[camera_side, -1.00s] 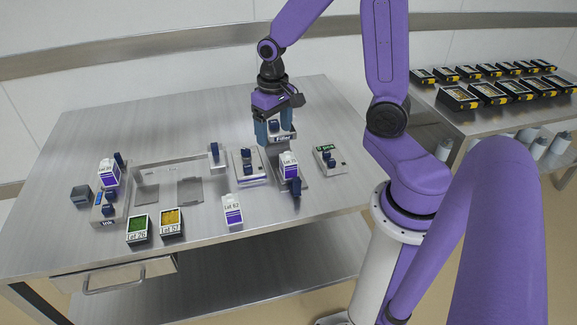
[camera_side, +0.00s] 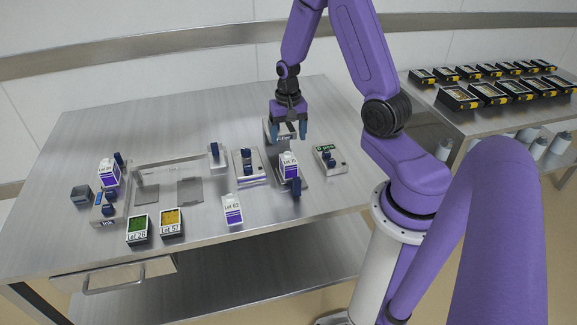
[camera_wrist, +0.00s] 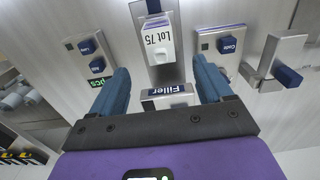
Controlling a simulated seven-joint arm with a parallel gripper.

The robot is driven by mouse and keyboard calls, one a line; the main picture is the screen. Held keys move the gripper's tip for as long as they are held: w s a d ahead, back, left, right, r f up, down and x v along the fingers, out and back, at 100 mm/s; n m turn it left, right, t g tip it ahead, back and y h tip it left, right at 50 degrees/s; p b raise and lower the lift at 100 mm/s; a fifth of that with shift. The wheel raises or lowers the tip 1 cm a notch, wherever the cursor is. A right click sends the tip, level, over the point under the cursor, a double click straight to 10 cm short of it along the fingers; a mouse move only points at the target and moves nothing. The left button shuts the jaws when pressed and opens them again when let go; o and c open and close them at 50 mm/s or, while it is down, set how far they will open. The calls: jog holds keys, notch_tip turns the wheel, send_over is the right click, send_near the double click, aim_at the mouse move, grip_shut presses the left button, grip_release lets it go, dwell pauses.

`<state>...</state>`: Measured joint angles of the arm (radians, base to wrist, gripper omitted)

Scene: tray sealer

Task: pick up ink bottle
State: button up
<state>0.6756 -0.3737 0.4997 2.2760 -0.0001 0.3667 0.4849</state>
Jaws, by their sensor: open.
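No thing in view is readably labelled as an ink bottle. A station marked "Ink" (camera_side: 108,223) stands at the table's left. A white and purple carton (camera_side: 109,173) is at it, with a small dark grey block (camera_side: 81,196) to its left. My gripper (camera_side: 289,131) is open, pointing down with nothing visibly held, over the station marked "Filler" (camera_side: 283,137). In the wrist view, my open gripper (camera_wrist: 160,65) has its fingers either side of the Filler label (camera_wrist: 167,89). The "Lot 75" carton (camera_wrist: 157,40) is beyond it.
Stations with blue knobs flank the filler, one at left (camera_side: 252,179) and one at right (camera_side: 338,168). Green (camera_side: 138,230) and yellow (camera_side: 172,222) boxes and a white "Lot 62" carton (camera_side: 232,211) are near the front. The table's back left is clear.

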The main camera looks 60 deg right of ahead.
aim_at(288, 158)
jog(key=shift+d+f, duration=0.1)
jog(key=shift+f, duration=5.9)
jog(key=c, duration=1.2)
jog(key=shift+r, duration=0.2)
